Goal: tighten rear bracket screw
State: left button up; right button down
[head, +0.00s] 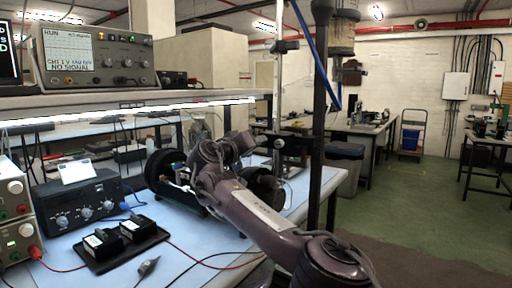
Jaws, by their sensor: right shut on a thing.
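A black cylinder (163,172) lies on its side on the blue-topped bench, its round end facing left. My right arm comes in from the lower right and crosses in front of it. My right gripper (186,186) is at the cylinder, just right of its round end. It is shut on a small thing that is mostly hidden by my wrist. The rear bracket and its screw cannot be made out. Another dark round part (264,187) shows right of my wrist, partly hidden by it. My left gripper is not in view.
A black tray (120,258) with two dark boxes sits at the front left, near a black instrument (84,205) with knobs. Red and black cables run across the bench front. A shelf with an oscilloscope (96,58) overhangs the left. A dark vertical post (319,130) stands right.

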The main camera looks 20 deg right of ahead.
jog(key=shift+a+f+m, duration=0.15)
jog(key=shift+m, duration=0.15)
dwell(0.4)
jog(key=c, duration=1.5)
grip_release()
jog(key=shift+o, duration=1.3)
jog(key=shift+a, duration=0.15)
jog(key=shift+r, duration=0.2)
